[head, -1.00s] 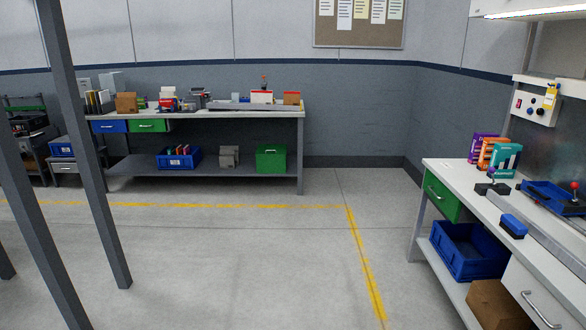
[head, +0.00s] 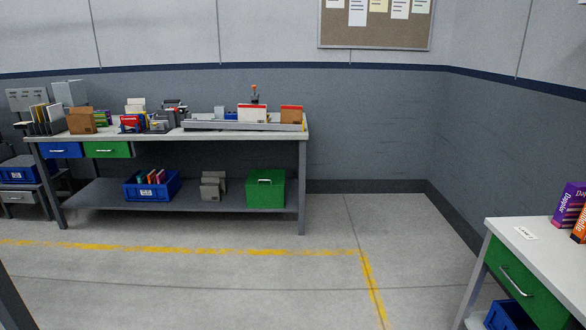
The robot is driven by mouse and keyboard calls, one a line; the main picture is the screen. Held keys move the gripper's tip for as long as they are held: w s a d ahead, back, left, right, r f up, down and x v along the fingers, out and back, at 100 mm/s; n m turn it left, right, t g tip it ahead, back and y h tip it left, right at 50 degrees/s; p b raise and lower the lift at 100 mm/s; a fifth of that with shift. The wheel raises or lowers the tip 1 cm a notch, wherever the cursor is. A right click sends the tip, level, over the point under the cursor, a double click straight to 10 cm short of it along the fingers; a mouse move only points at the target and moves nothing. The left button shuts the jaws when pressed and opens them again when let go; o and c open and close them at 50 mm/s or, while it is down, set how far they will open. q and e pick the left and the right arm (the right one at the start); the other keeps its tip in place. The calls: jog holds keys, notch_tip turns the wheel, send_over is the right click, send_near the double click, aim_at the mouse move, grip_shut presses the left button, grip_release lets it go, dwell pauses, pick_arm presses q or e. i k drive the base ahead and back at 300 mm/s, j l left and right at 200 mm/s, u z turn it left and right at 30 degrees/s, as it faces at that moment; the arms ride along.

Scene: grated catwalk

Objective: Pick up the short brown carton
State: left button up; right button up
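A brown carton (head: 82,121) stands upright on the left part of the far workbench, beside a rack of upright books or folders. A smaller, lower brown box with a red top (head: 291,114) stands near the right end of the same bench. I cannot tell for sure which of the two is the short brown carton. Neither of my grippers shows in the head view, and both boxes stand free with nothing holding them.
The far workbench (head: 200,134) carries several other items; its lower shelf holds a blue bin (head: 153,188) and a green box (head: 265,190). A second bench (head: 510,232) stands at the right front. Open floor with yellow lines (head: 200,250) lies between.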

aim_at(288, 116)
jog(key=i, duration=4.5)
